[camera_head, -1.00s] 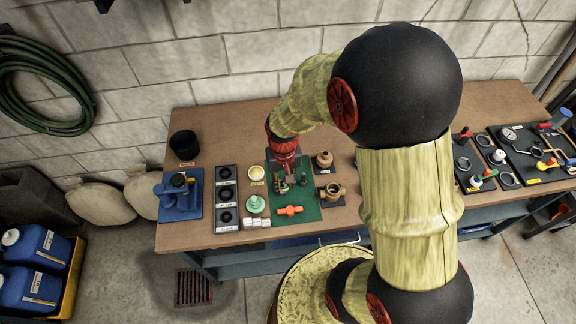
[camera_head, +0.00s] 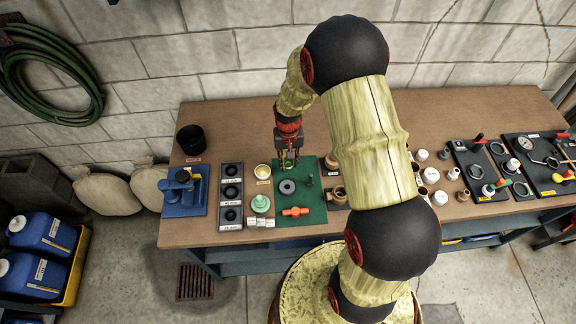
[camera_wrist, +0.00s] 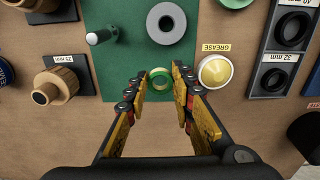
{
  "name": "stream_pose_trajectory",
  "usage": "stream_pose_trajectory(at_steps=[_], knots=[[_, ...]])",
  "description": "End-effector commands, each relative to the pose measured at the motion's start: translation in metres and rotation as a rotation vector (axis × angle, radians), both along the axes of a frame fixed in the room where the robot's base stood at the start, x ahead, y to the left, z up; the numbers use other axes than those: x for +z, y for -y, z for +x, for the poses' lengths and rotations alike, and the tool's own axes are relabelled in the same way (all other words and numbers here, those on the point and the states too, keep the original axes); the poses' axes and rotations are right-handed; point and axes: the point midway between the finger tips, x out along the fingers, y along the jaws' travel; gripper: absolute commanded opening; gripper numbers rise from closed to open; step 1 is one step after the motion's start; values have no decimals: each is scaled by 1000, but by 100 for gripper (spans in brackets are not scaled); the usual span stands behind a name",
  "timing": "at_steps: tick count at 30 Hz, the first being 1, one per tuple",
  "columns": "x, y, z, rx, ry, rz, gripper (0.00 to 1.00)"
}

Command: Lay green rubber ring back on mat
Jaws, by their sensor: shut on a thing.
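The green rubber ring (camera_wrist: 160,83) shows between my fingertips in the wrist view. My gripper (camera_wrist: 158,86) is shut on it, one finger on each side. The dark green mat (camera_wrist: 135,60) lies beneath, and the ring appears over its lower end in this view. I cannot tell whether the ring touches the mat. In the head view my gripper (camera_head: 288,162) points down over the back end of the mat (camera_head: 314,212). The ring is small and hard to make out there.
On the mat are a grey ring (camera_wrist: 166,8), a small upright peg (camera_wrist: 100,36) and an orange fitting (camera_head: 295,211). A grease tin (camera_wrist: 214,72) stands close beside the mat, and a brass fitting (camera_wrist: 58,88) on the other side. The brown bench behind the mat is clear.

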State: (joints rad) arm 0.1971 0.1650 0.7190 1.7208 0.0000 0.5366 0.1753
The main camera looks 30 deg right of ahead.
Motion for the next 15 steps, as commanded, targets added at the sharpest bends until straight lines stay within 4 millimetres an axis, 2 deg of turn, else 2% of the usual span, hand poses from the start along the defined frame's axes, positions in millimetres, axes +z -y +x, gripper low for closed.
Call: stream_pose_trajectory(at_steps=[3, 11, 15], knots=[[-13, 4, 10, 0, 1, 0, 4], [-26, 8, 20, 0, 1, 0, 4], [-46, 8, 19, 0, 0, 0, 4]])
